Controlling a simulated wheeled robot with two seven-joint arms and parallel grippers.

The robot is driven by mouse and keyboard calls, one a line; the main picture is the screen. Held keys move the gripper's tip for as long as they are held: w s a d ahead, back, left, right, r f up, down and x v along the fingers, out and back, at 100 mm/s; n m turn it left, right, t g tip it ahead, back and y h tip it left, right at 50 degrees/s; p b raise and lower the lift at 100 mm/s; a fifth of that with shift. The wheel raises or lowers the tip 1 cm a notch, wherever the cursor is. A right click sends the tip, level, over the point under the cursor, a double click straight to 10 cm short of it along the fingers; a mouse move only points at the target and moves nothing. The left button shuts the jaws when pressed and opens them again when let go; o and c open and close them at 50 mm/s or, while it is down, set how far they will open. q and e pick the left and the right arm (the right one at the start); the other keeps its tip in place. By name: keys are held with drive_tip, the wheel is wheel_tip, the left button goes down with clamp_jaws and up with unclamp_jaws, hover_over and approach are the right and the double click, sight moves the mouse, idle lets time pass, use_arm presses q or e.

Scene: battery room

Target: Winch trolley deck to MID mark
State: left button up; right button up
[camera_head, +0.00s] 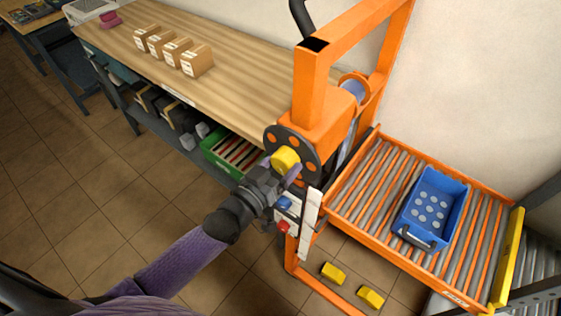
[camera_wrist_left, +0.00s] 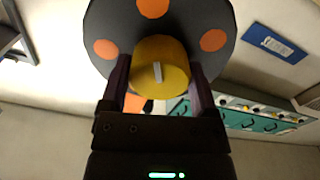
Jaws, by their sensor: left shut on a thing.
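The orange winch trolley (camera_head: 312,85) stands right of the workbench. Its dark winch wheel with orange spots (camera_head: 307,143) carries a yellow knob (camera_head: 284,159). My left gripper (camera_head: 287,168) is shut on the yellow knob; in the left wrist view the knob (camera_wrist_left: 162,66) sits between the two fingers, with a white mark on its face. The roller deck (camera_head: 372,172) bears a blue crate (camera_head: 449,215) with several round grey tops in it. A white marked strip (camera_head: 309,222) stands beside the post; I cannot read its marks. My right gripper is not in view.
A wooden workbench (camera_head: 235,100) with several cardboard boxes (camera_head: 197,61) lies behind. A green crate (camera_head: 213,152) sits on its lower shelf. Blue and red buttons (camera_head: 284,203) are near my gripper. Yellow blocks (camera_head: 370,297) are low by the trolley's base. The left floor is clear.

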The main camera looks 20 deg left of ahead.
use_arm(q)
drive_tip(key=shift+n, duration=0.9)
drive_tip(key=o, duration=1.1)
drive_tip(key=shift+s, duration=0.1)
drive_tip(key=p+v, duration=0.1)
drive_tip(key=v, duration=0.8)
drive_tip(key=shift+s+a, duration=0.15)
drive_tip(key=shift+s, duration=0.15)
